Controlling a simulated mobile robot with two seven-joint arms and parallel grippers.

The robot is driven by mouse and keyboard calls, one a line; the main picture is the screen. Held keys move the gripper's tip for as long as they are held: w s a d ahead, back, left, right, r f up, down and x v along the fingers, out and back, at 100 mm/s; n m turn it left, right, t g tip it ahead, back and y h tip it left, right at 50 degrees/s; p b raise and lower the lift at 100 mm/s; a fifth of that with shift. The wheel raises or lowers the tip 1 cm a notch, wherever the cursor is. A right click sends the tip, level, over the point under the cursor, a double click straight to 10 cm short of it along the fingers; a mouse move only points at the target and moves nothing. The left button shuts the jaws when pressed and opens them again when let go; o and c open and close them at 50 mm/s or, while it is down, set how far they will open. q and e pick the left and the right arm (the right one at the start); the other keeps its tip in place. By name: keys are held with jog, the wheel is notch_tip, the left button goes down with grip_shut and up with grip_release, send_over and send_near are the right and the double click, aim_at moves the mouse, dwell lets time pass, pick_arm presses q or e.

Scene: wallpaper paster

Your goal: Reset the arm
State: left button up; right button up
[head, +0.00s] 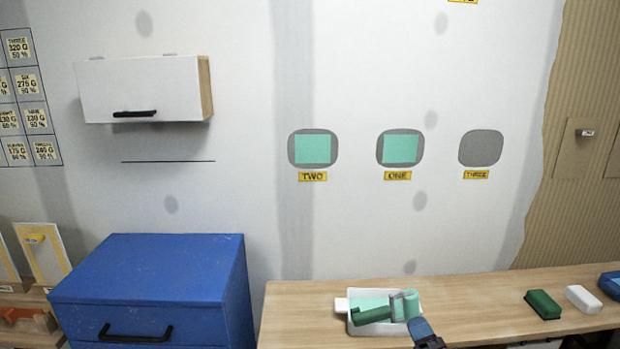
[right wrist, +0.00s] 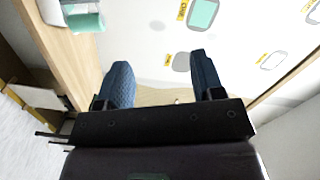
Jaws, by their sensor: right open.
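My right gripper (head: 424,331) shows at the bottom edge of the head view, in front of the table, with only a blue fingertip and a dark part visible. In the right wrist view its two blue fingers (right wrist: 162,80) stand wide apart with nothing between them, so it is open and empty. The white wall with its patches lies beyond the fingers. My left gripper is not in view.
A green block (head: 542,304) and a white block (head: 583,299) lie to the right. A blue drawer cabinet (head: 150,268) stands left. Teal squares cover wall patches TWO (head: 312,150) and ONE (head: 400,150); THREE (head: 480,148) is bare grey.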

jog(key=s+d+f+n+g, duration=0.2)
jog(key=s+f+n+g, duration=0.3)
jog(key=s+f, duration=0.45)
jog(key=s+d+f+n+g+h, duration=0.15)
jog(key=s+n+g, duration=0.35)
jog(key=s, duration=1)
jog(key=s+d+f+n+g+h, duration=0.1)
jog(key=s+d+n+g, duration=0.35)
jog(key=s, duration=0.95)
pick_arm(q)
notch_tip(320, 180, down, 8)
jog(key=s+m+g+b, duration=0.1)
jog(key=b, duration=1)
pick_arm(e)
jog(key=w+a+f+t+y, duration=0.25)
jog(key=w+f+t, duration=0.55)
jog(key=f, duration=0.7)
pick_arm(q)
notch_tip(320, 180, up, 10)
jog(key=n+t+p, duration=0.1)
jog(key=p, duration=1.3)
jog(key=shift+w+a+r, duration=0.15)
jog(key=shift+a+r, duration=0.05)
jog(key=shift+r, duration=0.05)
pick_arm(e)
notch_tip(320, 180, up, 12)
jog(key=w+h, duration=0.1)
jog(key=w, duration=0.1)
jog(key=shift+d+f, duration=0.2)
